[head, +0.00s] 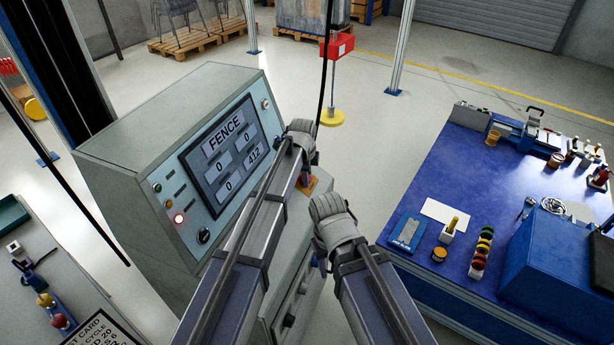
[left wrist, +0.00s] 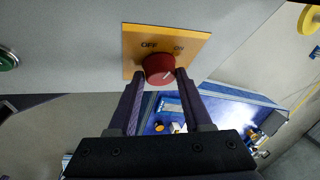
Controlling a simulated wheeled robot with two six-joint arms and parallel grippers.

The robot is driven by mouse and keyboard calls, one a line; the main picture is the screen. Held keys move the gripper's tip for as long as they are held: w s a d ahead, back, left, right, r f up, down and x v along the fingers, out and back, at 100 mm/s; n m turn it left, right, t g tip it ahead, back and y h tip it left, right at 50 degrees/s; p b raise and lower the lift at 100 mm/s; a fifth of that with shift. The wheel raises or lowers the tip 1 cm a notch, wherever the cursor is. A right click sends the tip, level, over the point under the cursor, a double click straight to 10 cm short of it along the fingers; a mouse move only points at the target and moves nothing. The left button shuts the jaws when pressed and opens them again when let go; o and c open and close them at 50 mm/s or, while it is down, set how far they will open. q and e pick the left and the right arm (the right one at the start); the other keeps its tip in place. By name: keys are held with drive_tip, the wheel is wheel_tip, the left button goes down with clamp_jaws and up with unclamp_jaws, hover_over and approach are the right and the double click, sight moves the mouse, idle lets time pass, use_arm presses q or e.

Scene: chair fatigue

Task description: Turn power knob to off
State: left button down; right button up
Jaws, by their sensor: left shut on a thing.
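The red power knob (left wrist: 158,68) sits on a yellow plate (left wrist: 133,38) marked OFF on the left and ON on the right in the left wrist view. A short pale mark shows on the knob; which label it points to is hard to tell. My left gripper (left wrist: 160,78) is shut on the knob, one finger on each side. In the head view the left gripper (head: 304,179) reaches down to the yellow plate (head: 318,186) on the grey control cabinet (head: 140,140). My right gripper (head: 321,262) hangs beside the cabinet, its fingers mostly hidden behind its wrist.
A blue workbench (head: 470,180) with tools stands at the right. A grey table (head: 60,250) is at the lower left. Open floor lies behind the cabinet.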

use_arm(q)
drive_tip(key=n, duration=0.1)
drive_tip(key=n+t+b, duration=0.1)
drive_tip(key=n+t, duration=0.1)
drive_tip(key=n, duration=0.1)
drive_tip(key=shift+s+f+b, duration=0.25)
drive_tip(key=shift+s+b, duration=0.1)
drive_tip(key=shift+b, duration=0.05)
drive_tip(key=shift+d+n+t+y+b, duration=0.15)
drive_tip(key=shift+n+t+y+b, duration=0.85)
drive_tip(key=shift+n, duration=0.9)
drive_tip(key=shift+r+t, duration=0.1)
drive_tip(key=shift+t, duration=0.3)
drive_tip(key=shift+c, duration=1.7)
unclamp_jaws()
